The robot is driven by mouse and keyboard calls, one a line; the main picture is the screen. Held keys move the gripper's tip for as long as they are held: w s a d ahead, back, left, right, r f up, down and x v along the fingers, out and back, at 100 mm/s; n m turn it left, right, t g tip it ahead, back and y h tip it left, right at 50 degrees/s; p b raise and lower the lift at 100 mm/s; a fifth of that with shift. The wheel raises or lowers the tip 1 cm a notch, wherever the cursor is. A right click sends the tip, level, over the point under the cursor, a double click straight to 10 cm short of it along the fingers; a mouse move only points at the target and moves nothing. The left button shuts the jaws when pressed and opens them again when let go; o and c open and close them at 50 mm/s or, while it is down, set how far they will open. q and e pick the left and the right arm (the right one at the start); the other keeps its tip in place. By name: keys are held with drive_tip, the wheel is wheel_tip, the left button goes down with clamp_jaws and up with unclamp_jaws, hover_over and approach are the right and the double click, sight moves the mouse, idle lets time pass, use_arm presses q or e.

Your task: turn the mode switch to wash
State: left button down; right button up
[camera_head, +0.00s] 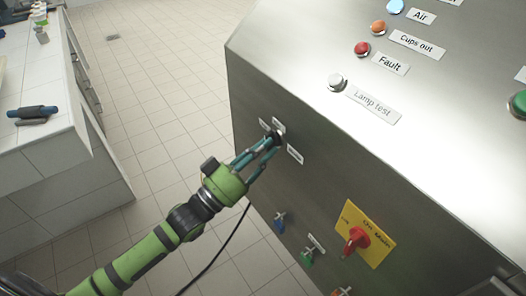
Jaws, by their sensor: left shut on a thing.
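The mode switch (276,137) is a small black knob on the steel front of the machine, with small white labels around it, too small to read. My left gripper (270,143) comes in from the lower left, and its teal fingers are shut on the knob. The fingers hide part of the knob, so I cannot tell which label it points to. My right gripper is not in view.
The steel cabinet (300,60) bears several lamps and labels on top. A red handle (356,240) on a yellow plate (377,232) and small coloured valves (306,257) sit lower on the front. A white counter (40,115) stands at left. Tiled floor lies between.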

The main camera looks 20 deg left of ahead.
use_arm(q)
drive_tip(key=m+g+h, duration=0.1)
drive_tip(key=m, duration=0.1)
drive_tip(key=shift+a+m, duration=0.1)
drive_tip(key=shift+m, duration=0.3)
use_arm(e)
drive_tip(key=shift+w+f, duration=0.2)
use_arm(q)
drive_tip(key=shift+m, duration=0.3)
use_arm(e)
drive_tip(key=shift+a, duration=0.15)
use_arm(q)
drive_tip(key=c, duration=1.1)
unclamp_jaws()
drive_tip(key=shift+w, duration=0.1)
drive_tip(key=shift+c, duration=0.2)
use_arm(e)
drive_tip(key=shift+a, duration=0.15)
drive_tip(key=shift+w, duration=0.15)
use_arm(q)
drive_tip(key=v, duration=1.2)
drive_tip(key=shift+f, duration=0.2)
drive_tip(key=shift+w+f, duration=0.1)
drive_tip(key=shift+w, duration=0.05)
